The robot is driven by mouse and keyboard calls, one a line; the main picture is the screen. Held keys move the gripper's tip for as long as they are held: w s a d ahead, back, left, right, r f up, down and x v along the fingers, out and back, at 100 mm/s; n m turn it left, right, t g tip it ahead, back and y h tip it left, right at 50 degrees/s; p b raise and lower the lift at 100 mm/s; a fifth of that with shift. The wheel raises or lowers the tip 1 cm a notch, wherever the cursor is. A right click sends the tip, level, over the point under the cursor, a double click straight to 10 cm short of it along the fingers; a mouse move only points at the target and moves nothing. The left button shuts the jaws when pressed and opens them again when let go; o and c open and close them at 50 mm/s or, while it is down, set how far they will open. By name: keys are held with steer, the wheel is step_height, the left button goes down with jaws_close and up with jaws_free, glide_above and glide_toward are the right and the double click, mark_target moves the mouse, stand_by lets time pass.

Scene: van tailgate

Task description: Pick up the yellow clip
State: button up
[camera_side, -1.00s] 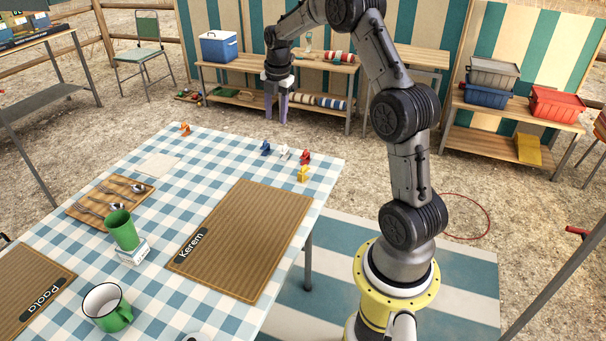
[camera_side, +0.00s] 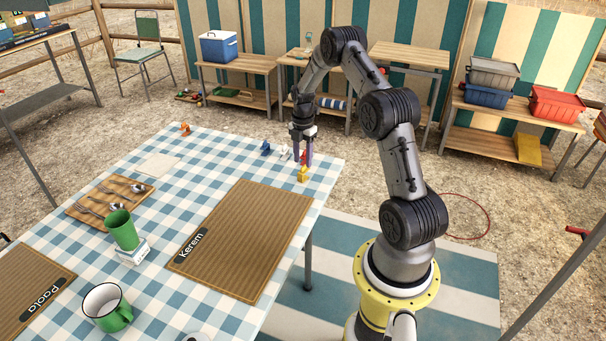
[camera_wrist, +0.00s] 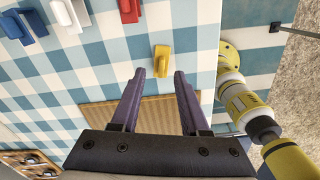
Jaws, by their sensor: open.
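The yellow clip (camera_side: 303,174) lies on the blue-and-white checked tablecloth near the table's far right corner. In the wrist view the yellow clip (camera_wrist: 162,61) is ahead of my fingertips, roughly centred between them and apart from both. My gripper (camera_side: 303,160) points down close to the yellow clip in the side view, partly covering the red clip behind it. In the wrist view my gripper (camera_wrist: 159,74) has its two purple fingers spread with nothing between them.
A white clip (camera_side: 284,152), a blue clip (camera_side: 265,148) and a red clip (camera_wrist: 129,11) are near the yellow one. An orange clip (camera_side: 185,129) is farther left. Kerem's brown placemat (camera_side: 245,240) lies in front. The table edge is close on the right.

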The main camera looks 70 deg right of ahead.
mark_target(303, 171)
step_height(303, 171, down, 5)
steer(key=shift+a+f, duration=0.1)
stand_by(0.3)
jaws_close()
